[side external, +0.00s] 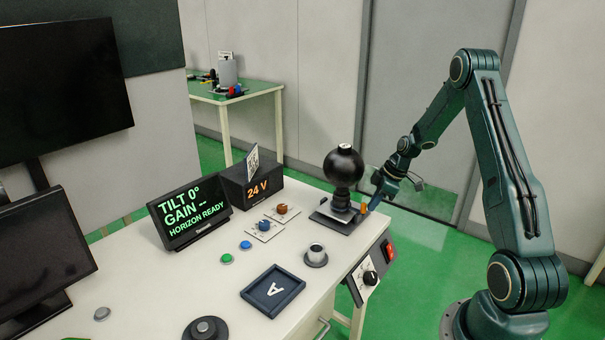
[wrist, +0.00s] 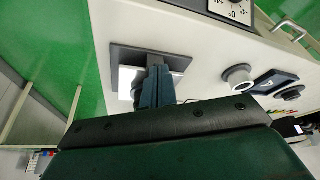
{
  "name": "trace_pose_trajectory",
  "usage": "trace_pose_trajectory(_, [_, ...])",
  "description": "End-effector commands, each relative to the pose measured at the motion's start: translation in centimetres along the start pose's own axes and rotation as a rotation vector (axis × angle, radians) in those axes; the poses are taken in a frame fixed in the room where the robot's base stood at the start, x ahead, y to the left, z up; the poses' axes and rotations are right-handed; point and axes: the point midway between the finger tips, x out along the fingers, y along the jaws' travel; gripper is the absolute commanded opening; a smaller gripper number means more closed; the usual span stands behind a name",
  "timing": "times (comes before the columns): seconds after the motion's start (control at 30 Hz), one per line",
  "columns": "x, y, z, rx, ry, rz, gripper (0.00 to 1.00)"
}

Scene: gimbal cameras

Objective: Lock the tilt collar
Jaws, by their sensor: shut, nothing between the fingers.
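A black ball-shaped gimbal camera (side external: 343,168) stands upright on a dark square base plate (side external: 326,219) at the table's far right corner. The collar below the ball is dark and hard to make out. A small orange part (side external: 363,208) shows low beside it, next to my fingers. My gripper (side external: 373,203) is shut and empty, reaching in low from the right side of the gimbal. In the wrist view my closed fingers (wrist: 157,86) lie over the base plate (wrist: 178,61) and hide the collar. I cannot tell whether they touch it.
A display (side external: 188,212) reads "TILT 0°, GAIN --, HORIZON READY". A 24 V box (side external: 250,185), knobs, buttons, a round cup-like part (side external: 316,255) and a tray marked A (side external: 272,289) stand on the white table. A red switch (side external: 389,251) is on its right edge.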

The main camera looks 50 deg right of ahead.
Motion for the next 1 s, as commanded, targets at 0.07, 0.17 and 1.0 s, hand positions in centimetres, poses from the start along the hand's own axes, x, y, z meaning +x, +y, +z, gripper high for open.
trace_pose_trajectory(0.07, [0.0, -0.1, -0.1, 0.009, 0.000, 0.004, 0.00])
trace_pose_trajectory(0.17, [0.1, -0.3, -0.1, 0.025, 0.000, 0.009, 0.00])
trace_pose_trajectory(1.0, [1.3, -4.4, -3.3, 0.287, 0.001, 0.115, 0.00])
